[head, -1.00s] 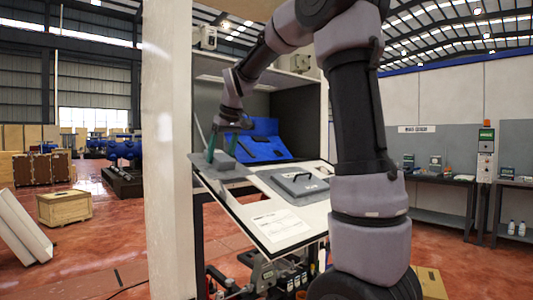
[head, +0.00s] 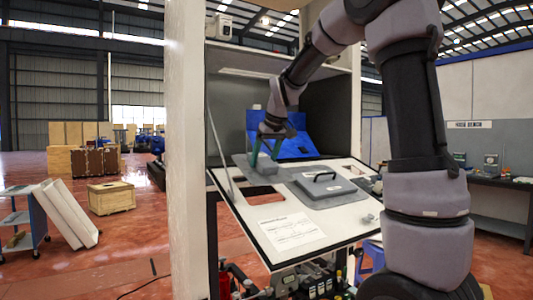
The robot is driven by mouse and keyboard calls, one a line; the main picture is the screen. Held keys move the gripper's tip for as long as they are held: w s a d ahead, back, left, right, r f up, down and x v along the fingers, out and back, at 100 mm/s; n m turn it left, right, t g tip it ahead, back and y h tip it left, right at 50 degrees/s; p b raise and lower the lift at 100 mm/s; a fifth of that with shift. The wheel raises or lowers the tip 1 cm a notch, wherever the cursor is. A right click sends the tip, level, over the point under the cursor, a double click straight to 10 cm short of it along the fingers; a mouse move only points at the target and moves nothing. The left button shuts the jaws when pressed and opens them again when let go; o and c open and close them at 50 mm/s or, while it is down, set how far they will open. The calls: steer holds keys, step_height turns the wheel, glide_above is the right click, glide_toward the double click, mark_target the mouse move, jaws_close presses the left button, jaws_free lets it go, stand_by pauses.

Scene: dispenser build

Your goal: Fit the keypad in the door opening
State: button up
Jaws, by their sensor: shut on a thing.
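The door is a white panel (head: 255,223) lying tilted in front of the cabinet. A dark rectangular door opening (head: 265,194) shows near its left side, with red floor visible through part of it. My gripper (head: 265,151) has green fingers and is shut on a grey block, which I take to be the keypad (head: 258,168). The keypad is beyond the opening, near the panel's far left edge, and not in the opening. I cannot tell whether it touches the panel. The fingers hide part of it.
A grey plate with a black handle (head: 324,188) lies on the panel, right of the opening. A printed sheet (head: 292,231) lies nearer. A blue tilted holder (head: 295,147) stands behind, inside the cabinet. A white upright post (head: 187,150) stands at left. A knob (head: 368,218) sits at the panel's right.

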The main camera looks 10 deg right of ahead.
steer(key=shift+s+f+x, duration=0.1)
steer(key=shift+s+x, duration=0.1)
steer(key=shift+x, duration=1.5)
steer(key=shift+s+f+x, duration=0.1)
steer(key=shift+s+x, duration=0.05)
steer(key=shift+x, duration=1.6)
steer(key=shift+s+d, duration=0.1)
steer(key=shift+s, duration=0.05)
steer(key=shift+f, duration=0.35)
steer(key=o, duration=1.5)
